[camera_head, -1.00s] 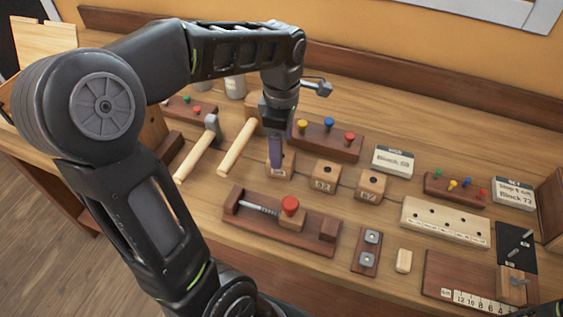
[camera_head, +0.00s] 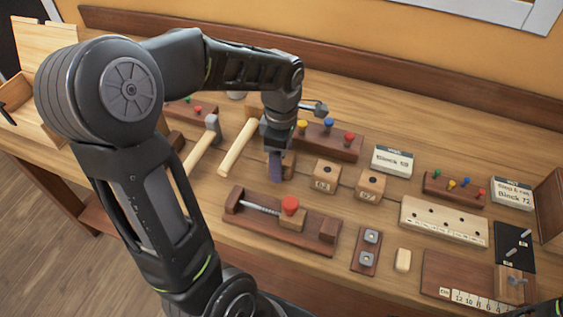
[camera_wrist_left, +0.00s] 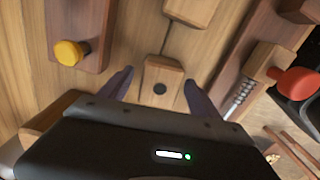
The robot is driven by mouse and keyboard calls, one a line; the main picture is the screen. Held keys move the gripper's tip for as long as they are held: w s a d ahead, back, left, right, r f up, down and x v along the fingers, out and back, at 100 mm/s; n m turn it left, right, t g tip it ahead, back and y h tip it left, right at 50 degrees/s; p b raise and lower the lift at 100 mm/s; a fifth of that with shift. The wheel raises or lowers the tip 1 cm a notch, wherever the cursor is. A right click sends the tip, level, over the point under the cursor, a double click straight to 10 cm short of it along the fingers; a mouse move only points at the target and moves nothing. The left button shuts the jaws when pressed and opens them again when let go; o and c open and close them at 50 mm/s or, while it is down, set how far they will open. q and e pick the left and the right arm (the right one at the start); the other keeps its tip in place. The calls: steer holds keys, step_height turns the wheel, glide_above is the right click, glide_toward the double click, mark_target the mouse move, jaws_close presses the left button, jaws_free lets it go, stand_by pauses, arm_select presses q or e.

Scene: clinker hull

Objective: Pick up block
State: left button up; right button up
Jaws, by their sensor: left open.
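Three light wooden blocks with a dark hole on top stand in a row mid-bench. The left block (camera_head: 289,162) is mostly hidden behind my left gripper (camera_head: 276,168) in the head view. In the left wrist view this block (camera_wrist_left: 162,72) lies between the two spread fingers of my left gripper (camera_wrist_left: 157,90), which is open. I cannot tell whether a finger touches it. The middle block (camera_head: 325,177) and the right block (camera_head: 370,184) stand to its right. My right gripper does not show clearly.
A clamp with a red knob (camera_head: 290,204) lies just in front of the blocks. A peg rack (camera_head: 335,143) stands behind them. A drilled board (camera_head: 445,222) lies right.

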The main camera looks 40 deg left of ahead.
arm_select(q)
steer(key=c, duration=1.5)
